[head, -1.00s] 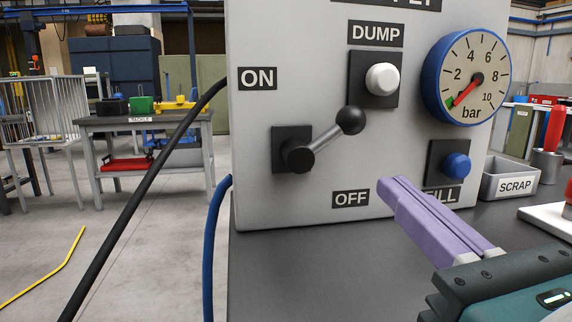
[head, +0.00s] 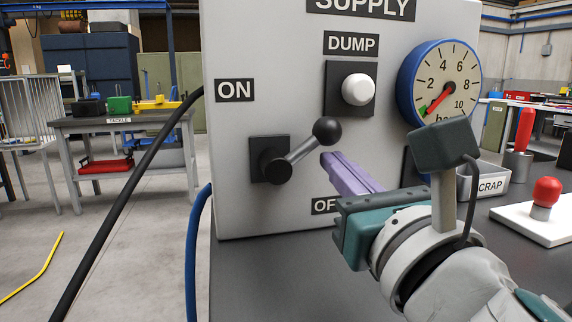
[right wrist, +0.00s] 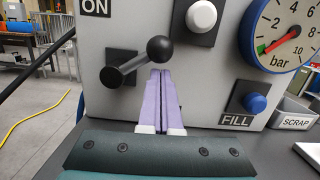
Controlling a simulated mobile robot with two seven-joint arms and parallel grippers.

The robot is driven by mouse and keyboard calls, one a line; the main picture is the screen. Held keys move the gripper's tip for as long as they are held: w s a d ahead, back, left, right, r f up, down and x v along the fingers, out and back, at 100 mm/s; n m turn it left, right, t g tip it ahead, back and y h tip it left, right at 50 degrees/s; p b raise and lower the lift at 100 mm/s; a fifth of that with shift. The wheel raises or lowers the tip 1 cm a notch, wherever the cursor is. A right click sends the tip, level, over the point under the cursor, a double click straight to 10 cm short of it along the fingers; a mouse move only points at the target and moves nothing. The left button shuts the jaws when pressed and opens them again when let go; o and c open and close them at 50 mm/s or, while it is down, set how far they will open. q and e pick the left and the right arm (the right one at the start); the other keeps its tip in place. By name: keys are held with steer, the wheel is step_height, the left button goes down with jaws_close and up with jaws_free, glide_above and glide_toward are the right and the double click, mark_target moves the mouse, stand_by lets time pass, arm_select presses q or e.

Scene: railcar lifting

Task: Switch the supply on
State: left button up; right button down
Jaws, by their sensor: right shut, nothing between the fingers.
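The grey supply box (head: 228,150) stands on the bench, with its lever (head: 303,149) on the front. The lever's black knob (head: 326,130) points up and to the right from its pivot, between the ON label (head: 235,90) and the partly hidden OFF label (head: 322,205). My right gripper (head: 325,160) has purple fingers, shut and empty. In the head view its tips are just below and beside the knob. In the right wrist view the fingers (right wrist: 160,75) end just under the knob (right wrist: 161,49); I cannot tell whether they touch. My left gripper is out of view.
The white DUMP button (head: 358,89) and the blue-rimmed gauge (head: 440,84) sit above the gripper. The blue FILL button (right wrist: 256,102) shows in the wrist view. A SCRAP bin (head: 490,185) and red-knobbed white plate (head: 545,215) stand right. A black cable (head: 125,205) hangs left.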

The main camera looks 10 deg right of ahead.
steer(key=shift+r, duration=0.1)
steer(key=shift+r+n+p, duration=0.15)
steer(key=shift+n+p, duration=0.25)
steer(key=shift+a+r+n+p, duration=0.1)
steer(key=shift+r+n+p, duration=0.15)
steer(key=shift+n+p, duration=0.25)
steer(key=shift+a+r+n+y+p, duration=0.1)
steer(key=shift+r+n+y+p, duration=0.4)
steer(key=shift+n+p, duration=0.45)
steer(key=shift+s+a+r+n+g+y+p, duration=0.2)
steer(key=shift+a+r+n+p, duration=0.3)
steer(key=shift+n+p, duration=1)
steer(key=shift+w+a+r+n+g+y+p, duration=0.2)
steer(key=shift+a+r+n+p, duration=0.3)
steer(key=shift+n+p, duration=1)
steer(key=shift+s+a+r+n+g+y+p, duration=0.1)
steer(key=shift+a+r+n+y+p, duration=0.3)
steer(key=shift+n+p, duration=1.05)
